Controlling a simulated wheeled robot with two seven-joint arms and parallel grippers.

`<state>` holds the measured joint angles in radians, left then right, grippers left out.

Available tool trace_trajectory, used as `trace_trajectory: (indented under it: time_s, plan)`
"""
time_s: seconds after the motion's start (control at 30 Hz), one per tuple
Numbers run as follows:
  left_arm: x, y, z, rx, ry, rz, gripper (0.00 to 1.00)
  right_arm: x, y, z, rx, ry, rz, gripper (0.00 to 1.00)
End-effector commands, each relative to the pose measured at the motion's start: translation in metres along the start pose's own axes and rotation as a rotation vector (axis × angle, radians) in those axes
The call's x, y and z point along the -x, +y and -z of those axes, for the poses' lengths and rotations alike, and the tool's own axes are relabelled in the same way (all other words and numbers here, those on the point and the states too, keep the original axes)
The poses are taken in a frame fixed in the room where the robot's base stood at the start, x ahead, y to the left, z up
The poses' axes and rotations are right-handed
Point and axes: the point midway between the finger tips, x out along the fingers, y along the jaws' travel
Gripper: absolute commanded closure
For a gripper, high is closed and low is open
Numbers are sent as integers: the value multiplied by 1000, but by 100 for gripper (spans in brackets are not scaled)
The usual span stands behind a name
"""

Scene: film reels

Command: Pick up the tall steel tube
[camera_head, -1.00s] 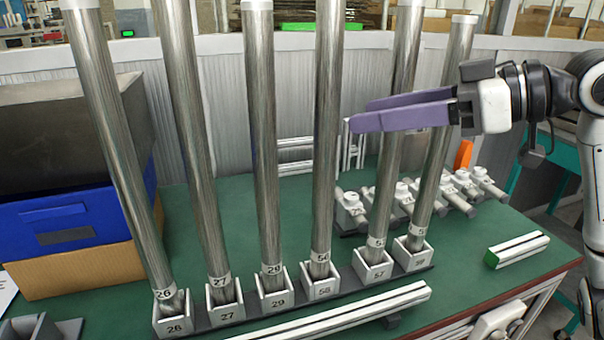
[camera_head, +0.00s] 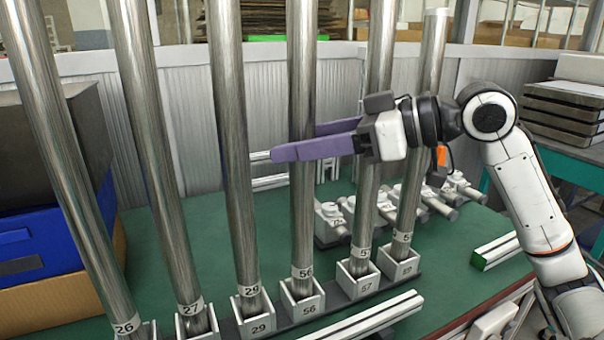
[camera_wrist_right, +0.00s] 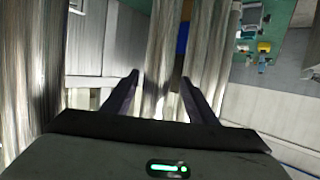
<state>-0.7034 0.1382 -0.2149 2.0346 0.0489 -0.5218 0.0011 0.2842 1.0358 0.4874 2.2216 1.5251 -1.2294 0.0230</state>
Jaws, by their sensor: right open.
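Several tall steel tubes stand in numbered sockets, leaning slightly in the head view. They include tube 29 (camera_head: 235,180), tube 56 (camera_head: 302,210), tube 57 (camera_head: 367,215) and tube 27 (camera_head: 165,190). My right gripper (camera_head: 290,143) is open at mid-height on tube 56. Its near purple finger crosses in front of that tube; its far finger passes behind it, with its tip hidden. In the right wrist view, a tube (camera_wrist_right: 158,50) stands between the spread fingertips (camera_wrist_right: 160,80). Contact cannot be told. My left gripper is not in view.
Tube 29 stands close to the left of the fingertips. A row of sockets (camera_head: 302,308) lines the green table (camera_head: 225,240). White clamp-like fittings (camera_head: 330,222) lie behind. A blue box (camera_head: 40,240) is at left, a white profile (camera_head: 370,318) in front.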

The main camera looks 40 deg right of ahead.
Motion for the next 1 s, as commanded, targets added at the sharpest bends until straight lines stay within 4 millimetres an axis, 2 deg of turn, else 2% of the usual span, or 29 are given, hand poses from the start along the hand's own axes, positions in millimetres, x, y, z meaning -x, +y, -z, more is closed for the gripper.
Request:
trace_trajectory:
  time_s: [0.3,0.63,0.93,1.0]
  plan:
    - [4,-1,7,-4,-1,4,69,-37,5,3,-1,1,1,48]
    - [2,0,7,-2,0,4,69,-42,5,1,-1,0,0,49]
    - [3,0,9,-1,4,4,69,-42,5,1,-1,-1,0,100]
    - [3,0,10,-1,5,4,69,-42,5,1,-1,-1,0,100]
